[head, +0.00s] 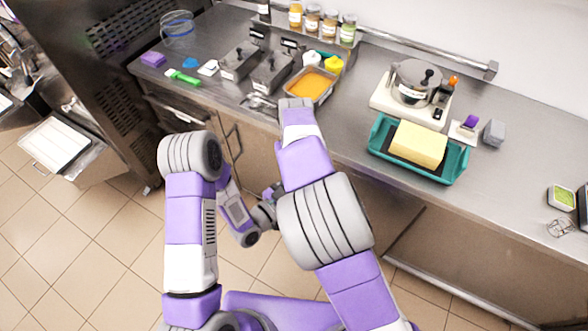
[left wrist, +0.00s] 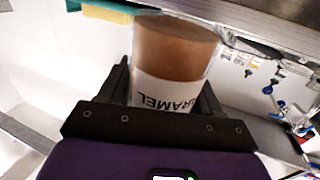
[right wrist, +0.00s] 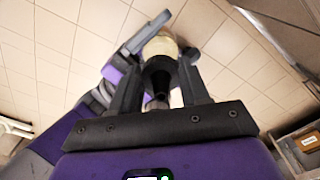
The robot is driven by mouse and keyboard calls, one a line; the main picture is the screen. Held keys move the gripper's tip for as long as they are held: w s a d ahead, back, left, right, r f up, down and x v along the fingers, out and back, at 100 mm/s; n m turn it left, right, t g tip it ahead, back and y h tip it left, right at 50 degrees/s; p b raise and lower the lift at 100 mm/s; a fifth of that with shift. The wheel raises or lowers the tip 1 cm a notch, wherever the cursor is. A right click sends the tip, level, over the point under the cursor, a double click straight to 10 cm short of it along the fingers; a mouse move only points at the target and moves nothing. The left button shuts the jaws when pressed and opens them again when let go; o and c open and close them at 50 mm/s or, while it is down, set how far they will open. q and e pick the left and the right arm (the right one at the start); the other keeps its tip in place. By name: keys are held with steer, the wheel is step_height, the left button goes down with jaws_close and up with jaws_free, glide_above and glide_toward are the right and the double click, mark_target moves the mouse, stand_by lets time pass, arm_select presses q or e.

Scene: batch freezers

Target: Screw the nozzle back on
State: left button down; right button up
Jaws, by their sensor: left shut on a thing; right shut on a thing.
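My left gripper (left wrist: 165,85) is shut on a clear bottle (left wrist: 176,48) with brown contents and a white label that reads upside down, partly "...RAMEL". My right gripper (right wrist: 161,65) is shut on a dark, tapered piece that looks like the nozzle (right wrist: 157,75). A pale, rounded thing (right wrist: 160,46) shows just beyond it between the fingers; I cannot tell what it is or whether it touches the nozzle. In the head view my arms hide the bottle and nozzle, and the grippers are not clear. The bottle's neck is hidden in the left wrist view.
The steel counter (head: 345,140) runs along the wall. It carries a teal tray (head: 450,173) with a yellow block, a pan of orange stuff (head: 310,84), a white scale (head: 385,100) and several jars at the back. The tiled floor (head: 70,230) is clear at left.

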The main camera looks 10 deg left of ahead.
steer(key=shift+s+d+f+m, duration=0.1)
steer(key=shift+d+f+m, duration=0.2)
steer(key=shift+m, duration=0.7)
steer(key=shift+a+r+m, duration=0.2)
steer(key=shift+r+m, duration=0.15)
steer(key=shift+m, duration=0.25)
steer(key=o, duration=1)
steer(key=shift+r, duration=2.3)
steer(key=shift+c, duration=0.2)
